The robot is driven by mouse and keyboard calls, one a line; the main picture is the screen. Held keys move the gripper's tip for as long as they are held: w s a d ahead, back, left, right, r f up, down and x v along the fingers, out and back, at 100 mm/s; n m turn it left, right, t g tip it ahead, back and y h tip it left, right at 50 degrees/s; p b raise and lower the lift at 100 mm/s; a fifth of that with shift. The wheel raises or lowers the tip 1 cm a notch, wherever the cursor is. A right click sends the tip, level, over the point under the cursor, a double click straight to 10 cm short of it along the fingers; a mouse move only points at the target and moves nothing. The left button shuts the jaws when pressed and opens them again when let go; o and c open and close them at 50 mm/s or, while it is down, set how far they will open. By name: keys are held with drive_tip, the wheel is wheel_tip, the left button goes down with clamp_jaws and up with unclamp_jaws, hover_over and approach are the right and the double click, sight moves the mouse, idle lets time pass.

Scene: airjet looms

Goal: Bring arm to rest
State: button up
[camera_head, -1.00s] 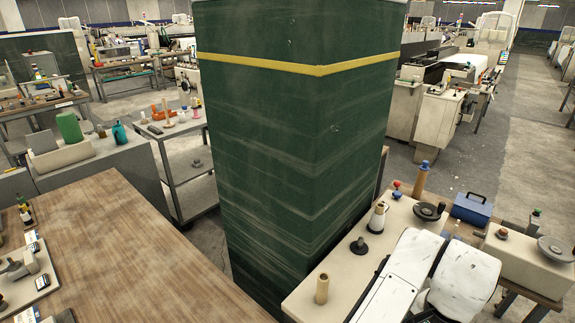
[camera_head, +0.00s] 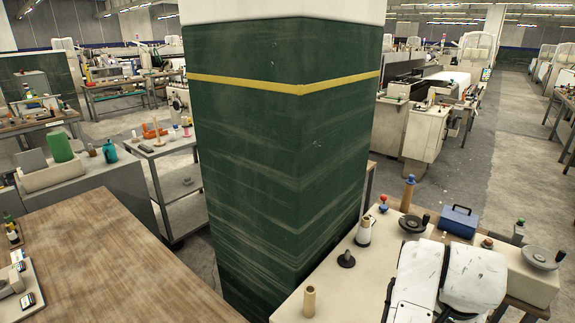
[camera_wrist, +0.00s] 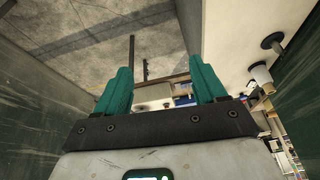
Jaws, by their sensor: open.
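My gripper (camera_wrist: 157,92) shows in the wrist view with its two teal fingers spread apart. It is open, with nothing between the fingers. Beyond them I see grey floor (camera_wrist: 75,30) and the pale edge of a bench. In the head view, white links of my arm show at the lower right, in front of the pale bench (camera_head: 330,278). The gripper itself does not show in the head view.
A large green pillar (camera_head: 285,140) with a yellow band stands in the middle. A wooden table (camera_head: 110,255) is at the lower left.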

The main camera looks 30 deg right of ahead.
drive_tip(key=s+a+f+n+y, duration=0.2)
drive_tip(key=s+a+f+n, duration=0.2)
drive_tip(key=a+f+n, duration=0.3)
drive_tip(key=s+a+f+n+y, duration=0.1)
drive_tip(key=s+a+f+n, duration=0.4)
drive_tip(key=a+f, duration=0.5)
drive_tip(key=shift+a+n+y, duration=0.4)
drive_tip(key=shift+a+n, duration=0.2)
drive_tip(key=shift+n, duration=0.5)
